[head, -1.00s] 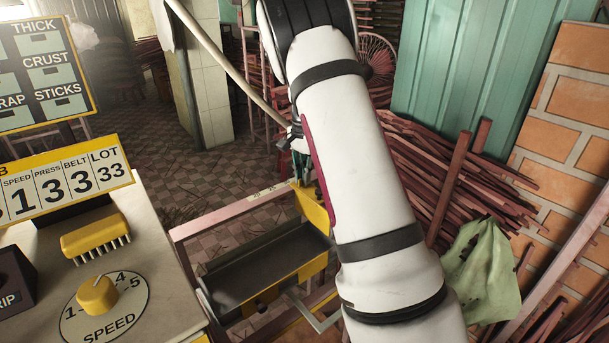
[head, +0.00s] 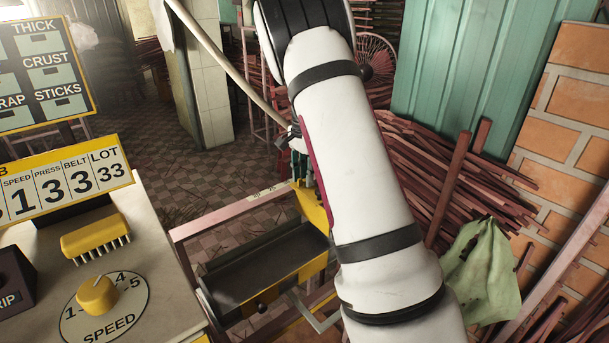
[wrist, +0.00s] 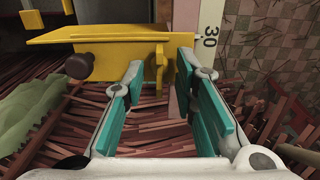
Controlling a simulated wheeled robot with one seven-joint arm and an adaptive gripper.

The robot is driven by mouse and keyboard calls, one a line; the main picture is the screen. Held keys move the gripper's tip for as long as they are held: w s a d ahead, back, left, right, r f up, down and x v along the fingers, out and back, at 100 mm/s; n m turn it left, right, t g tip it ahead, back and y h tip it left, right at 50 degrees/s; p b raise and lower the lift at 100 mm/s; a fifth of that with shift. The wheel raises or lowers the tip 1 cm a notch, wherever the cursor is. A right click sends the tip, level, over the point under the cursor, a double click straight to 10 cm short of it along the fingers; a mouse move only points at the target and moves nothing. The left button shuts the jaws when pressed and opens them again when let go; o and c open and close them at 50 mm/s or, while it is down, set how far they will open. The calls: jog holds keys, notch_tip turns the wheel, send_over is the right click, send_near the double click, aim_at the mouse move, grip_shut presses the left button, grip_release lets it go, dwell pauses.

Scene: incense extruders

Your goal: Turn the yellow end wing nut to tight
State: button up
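The yellow end piece (head: 311,206) stands at the far right corner of the dark tray in the head view, partly behind my arm. In the wrist view the yellow end (wrist: 105,34) is a broad plate with a thin upright yellow part (wrist: 159,68) at its right. I cannot clearly tell whether that upright is the wing nut. My gripper (wrist: 160,66) is open, its teal-padded fingers on either side of the upright, with visible gaps. In the head view my gripper (head: 301,168) is small and mostly hidden by my arm.
A dark round knob (wrist: 78,66) sits left of my fingers. A pale scale strip marked 30 (wrist: 210,28) runs up behind the right finger. The dark tray (head: 245,275) lies below. Stick piles (head: 440,180) and a green cloth (head: 482,270) are at right.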

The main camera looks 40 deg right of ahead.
notch_tip(320, 180, up, 12)
dwell(0.7)
jog(key=shift+a+r, duration=0.1)
dwell(0.3)
jog(key=s+a+r+n+t+p, duration=0.3)
jog(key=s+a+r+n, duration=0.5)
jog(key=s+a+r, duration=0.8)
jog(key=s+a+f+n+p, duration=0.1)
jog(key=s+a+n, duration=0.1)
jog(key=s, duration=0.5)
jog(key=s+a+f+n+p, duration=0.1)
jog(key=s+a+n+p, duration=0.1)
jog(key=s, duration=0.5)
jog(key=s+a+f+n+t+p, duration=0.1)
jog(key=s+a+n+p, duration=0.1)
jog(key=s+a+n, duration=0.2)
jog(key=s+n, duration=0.1)
jog(key=s, duration=0.2)
jog(key=shift+s+f+n, duration=0.3)
jog(key=shift+f, duration=0.05)
